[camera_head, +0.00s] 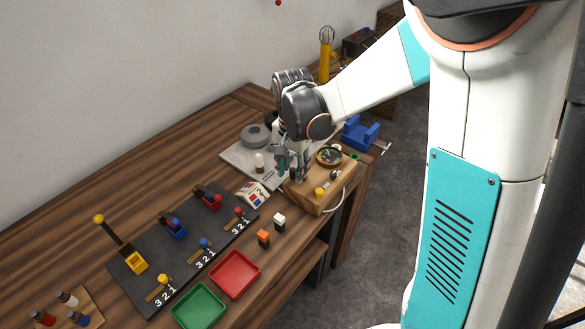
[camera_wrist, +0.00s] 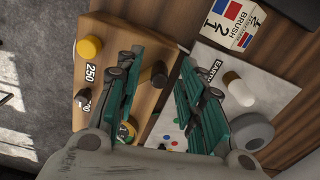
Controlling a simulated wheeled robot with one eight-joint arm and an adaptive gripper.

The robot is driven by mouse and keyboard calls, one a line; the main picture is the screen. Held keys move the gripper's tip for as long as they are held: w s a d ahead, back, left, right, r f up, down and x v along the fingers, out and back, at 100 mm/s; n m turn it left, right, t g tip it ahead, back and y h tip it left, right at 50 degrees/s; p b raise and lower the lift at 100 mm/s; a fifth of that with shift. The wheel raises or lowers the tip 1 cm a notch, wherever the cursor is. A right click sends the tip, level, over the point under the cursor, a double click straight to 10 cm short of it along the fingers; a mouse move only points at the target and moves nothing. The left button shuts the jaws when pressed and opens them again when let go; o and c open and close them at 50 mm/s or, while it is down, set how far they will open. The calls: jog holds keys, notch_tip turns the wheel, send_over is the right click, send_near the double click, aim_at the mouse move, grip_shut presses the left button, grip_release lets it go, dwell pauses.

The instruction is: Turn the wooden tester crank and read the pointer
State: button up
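The wooden tester (camera_head: 308,199) is a pale wood block at the right end of the bench, with a yellow knob (camera_head: 319,193) and a round dial (camera_head: 329,156). My gripper (camera_head: 289,168) points down over its left side. In the wrist view, the tester's wooden top (camera_wrist: 112,32) carries the yellow knob (camera_wrist: 89,47) and a "250" label. My gripper (camera_wrist: 163,92) has its teal fingers spread apart. A dark brown peg (camera_wrist: 154,75), possibly the crank handle, shows between them, with no clear contact. The pointer cannot be read; a finger partly hides the dial.
A light grey board (camera_head: 238,153) with a grey round part and a white bottle lies left of the tester. A brush card (camera_head: 252,193), a dark mat (camera_head: 150,284), red (camera_head: 236,274) and green (camera_head: 199,307) trays and small blocks lie nearer. A blue holder (camera_head: 360,134) stands behind.

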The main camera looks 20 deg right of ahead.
aim_at(293, 169)
notch_tip(293, 169, up, 12)
dwell(0.5)
dwell(0.6)
